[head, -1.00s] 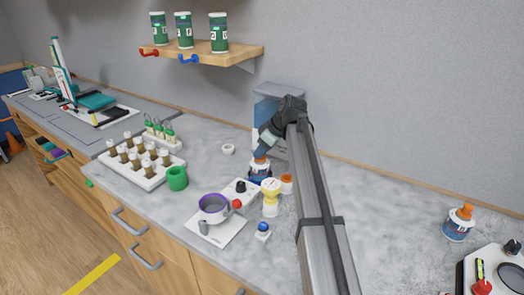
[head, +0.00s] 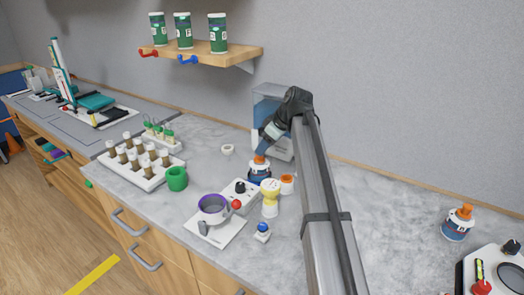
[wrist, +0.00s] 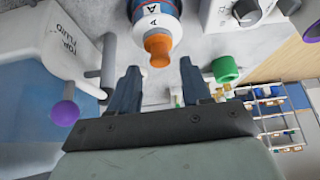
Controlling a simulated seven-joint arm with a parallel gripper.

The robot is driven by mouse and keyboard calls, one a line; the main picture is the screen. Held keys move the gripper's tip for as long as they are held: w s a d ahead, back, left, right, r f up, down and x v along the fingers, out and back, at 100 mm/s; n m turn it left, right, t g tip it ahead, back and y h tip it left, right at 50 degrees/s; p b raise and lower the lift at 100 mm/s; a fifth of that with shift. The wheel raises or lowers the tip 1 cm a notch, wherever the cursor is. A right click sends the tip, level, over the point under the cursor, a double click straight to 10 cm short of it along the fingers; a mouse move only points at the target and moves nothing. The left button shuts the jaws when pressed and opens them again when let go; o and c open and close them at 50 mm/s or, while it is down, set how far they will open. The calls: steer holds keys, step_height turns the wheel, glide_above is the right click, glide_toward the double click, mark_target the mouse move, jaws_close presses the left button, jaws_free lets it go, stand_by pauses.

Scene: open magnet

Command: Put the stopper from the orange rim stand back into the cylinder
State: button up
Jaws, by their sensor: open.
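A bottle labelled A (wrist: 155,15) has an orange stopper-like top (wrist: 158,47) on its neck. In the head view this bottle (head: 260,174) stands upright on the counter, its orange top (head: 259,160) in place. Beside it on the right is a small white stand with an orange rim (head: 286,180); I cannot tell whether anything sits in it. My gripper (head: 264,147) is just above the bottle, tilted. In the wrist view my gripper (wrist: 160,70) is open with nothing between its fingers, and the orange top is just beyond the fingertips, apart from them. I cannot tell which piece is the cylinder.
A tank with blue fluid (head: 270,105) stands behind the gripper; a purple knob (wrist: 65,113) on it is near the left finger. A yellow-and-white piece (head: 270,200) and a control box (head: 238,192) stand in front. Another orange-topped bottle (head: 457,226) is at the right.

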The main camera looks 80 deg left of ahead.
steer(key=v, duration=0.8)
steer(key=shift+d+r, duration=0.15)
steer(key=shift+r, duration=0.2)
steer(key=shift+w, duration=0.2)
